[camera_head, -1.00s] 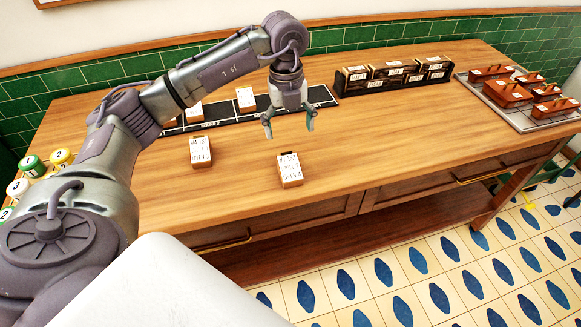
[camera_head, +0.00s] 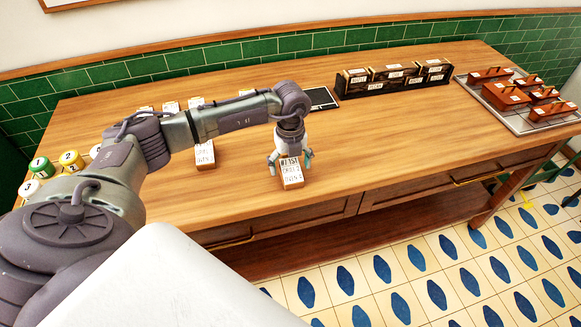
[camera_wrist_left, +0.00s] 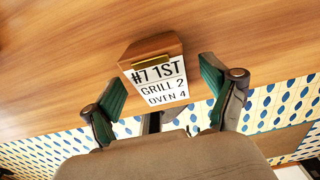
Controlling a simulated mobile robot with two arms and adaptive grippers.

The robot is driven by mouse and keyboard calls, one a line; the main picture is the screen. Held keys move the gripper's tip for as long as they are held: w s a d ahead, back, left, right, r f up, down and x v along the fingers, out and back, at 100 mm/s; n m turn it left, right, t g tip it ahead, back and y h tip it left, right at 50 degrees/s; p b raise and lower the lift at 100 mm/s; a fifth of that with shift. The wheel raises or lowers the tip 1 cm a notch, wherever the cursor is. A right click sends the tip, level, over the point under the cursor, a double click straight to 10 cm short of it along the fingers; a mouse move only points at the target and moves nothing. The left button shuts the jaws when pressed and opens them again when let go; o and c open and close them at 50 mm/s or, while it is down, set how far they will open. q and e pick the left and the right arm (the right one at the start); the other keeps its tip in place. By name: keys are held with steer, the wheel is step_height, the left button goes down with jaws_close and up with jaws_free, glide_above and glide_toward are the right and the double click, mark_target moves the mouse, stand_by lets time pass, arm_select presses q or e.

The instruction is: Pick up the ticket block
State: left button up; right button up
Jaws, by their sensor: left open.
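The ticket block (camera_head: 291,173) is a small wooden block with a white face, standing on the counter near its front edge. In the left wrist view the ticket block (camera_wrist_left: 152,72) reads "#7 1ST, GRILL 2, OVEN 4". My left gripper (camera_head: 290,162) is open, with one finger on each side of the block. In the left wrist view the gripper's green-padded fingers (camera_wrist_left: 163,95) stand apart, with visible gaps beside the block. My right gripper is not in view.
A grey tray (camera_head: 520,122) with reddish-brown handled blocks is at the right. Numbered round canisters (camera_head: 71,160) stand at the left. A dark rail (camera_head: 322,98) lies partly behind my arm. The counter (camera_head: 380,140) right of the gripper is clear.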

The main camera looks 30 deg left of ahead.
arm_select(q)
steer(key=shift+f, duration=0.5)
steer(key=c, duration=1.3)
steer(key=shift+r, duration=0.1)
